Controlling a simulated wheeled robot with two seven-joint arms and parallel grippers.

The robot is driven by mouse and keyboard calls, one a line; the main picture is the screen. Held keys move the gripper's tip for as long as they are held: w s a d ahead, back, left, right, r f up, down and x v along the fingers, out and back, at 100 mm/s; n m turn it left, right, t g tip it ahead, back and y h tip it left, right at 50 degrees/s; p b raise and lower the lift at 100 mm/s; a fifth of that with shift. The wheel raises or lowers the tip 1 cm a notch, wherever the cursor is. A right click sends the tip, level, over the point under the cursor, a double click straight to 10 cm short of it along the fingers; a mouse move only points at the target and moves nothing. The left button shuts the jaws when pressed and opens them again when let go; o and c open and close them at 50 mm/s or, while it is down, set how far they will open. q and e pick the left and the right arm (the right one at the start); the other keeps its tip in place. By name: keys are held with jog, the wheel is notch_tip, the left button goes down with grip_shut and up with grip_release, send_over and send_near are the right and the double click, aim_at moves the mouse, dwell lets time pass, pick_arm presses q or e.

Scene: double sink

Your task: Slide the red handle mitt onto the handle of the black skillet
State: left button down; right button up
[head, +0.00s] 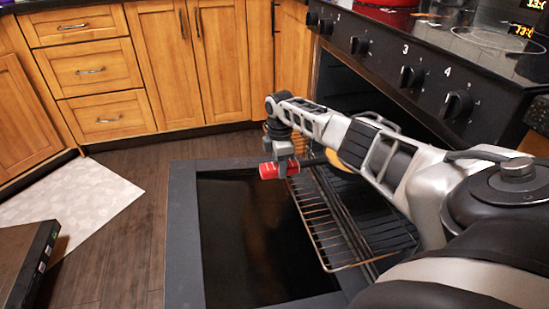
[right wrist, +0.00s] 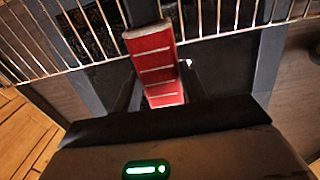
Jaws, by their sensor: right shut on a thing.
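The red handle mitt (head: 271,171) is in my right gripper (head: 281,160), in front of the open oven. It also shows in the right wrist view (right wrist: 155,65), between the fingers, with pale stripes across it. A dark bar, seemingly the black skillet's handle (right wrist: 140,12), lines up with the mitt's far end. I cannot tell how far it is inside the mitt. In the head view the skillet is mostly hidden behind my right arm; a tan-yellow rounded patch (head: 336,160) shows near it. My left gripper is not in view.
The oven door (head: 183,240) is folded down below the gripper. A wire rack (head: 345,240) sticks out of the oven. The stove knobs (head: 411,77) are above my arm. A dark panel (head: 22,262) with buttons stands at left. The floor beside the pale mat (head: 75,200) is clear.

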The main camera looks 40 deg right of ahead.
aim_at(297, 161)
jog(key=shift+s+d, duration=0.5)
jog(key=shift+d, duration=0.35)
jog(key=shift+s+d, duration=0.45)
jog(key=shift+d, duration=0.4)
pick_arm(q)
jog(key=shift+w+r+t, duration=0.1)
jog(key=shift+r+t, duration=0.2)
pick_arm(e)
jog(key=shift+s+d, duration=0.3)
jog(key=shift+d, duration=0.3)
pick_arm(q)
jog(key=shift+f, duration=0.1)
pick_arm(e)
jog(key=o, duration=1.2)
